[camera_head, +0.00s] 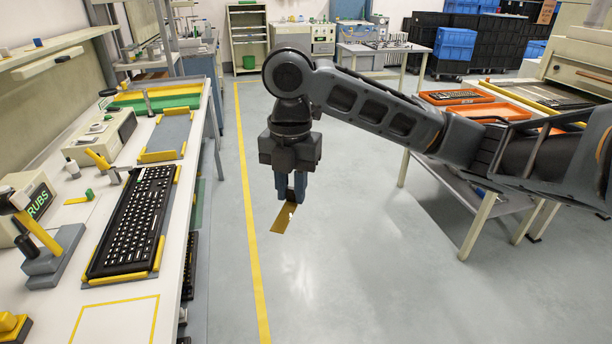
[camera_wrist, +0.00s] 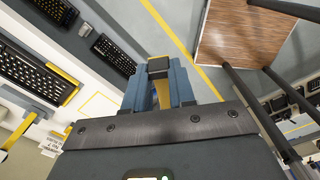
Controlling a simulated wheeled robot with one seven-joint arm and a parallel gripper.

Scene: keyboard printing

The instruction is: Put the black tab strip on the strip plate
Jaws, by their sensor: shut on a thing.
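My gripper (camera_head: 290,198) hangs pointing down over the open floor, to the right of the workbench. It is shut on a thin yellow-brown strip (camera_head: 282,220) that sticks out below the fingertips and is tilted. In the wrist view, my gripper (camera_wrist: 160,85) has a yellow-brown part (camera_wrist: 163,95) between its fingers and a black block (camera_wrist: 158,67) at the tips. I take this held piece for the tab strip, though its black part hardly shows in the head view. A grey plate with yellow bars (camera_head: 170,131) lies on the bench; I cannot tell whether it is the strip plate.
A black keyboard (camera_head: 135,218) lies in a yellow-edged holder on the white workbench (camera_head: 118,322). A grey stand with a yellow lever (camera_head: 50,262) and a machine with a green display (camera_head: 30,200) stand at left. A table with orange trays (camera_head: 455,97) is at right. The floor between is clear.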

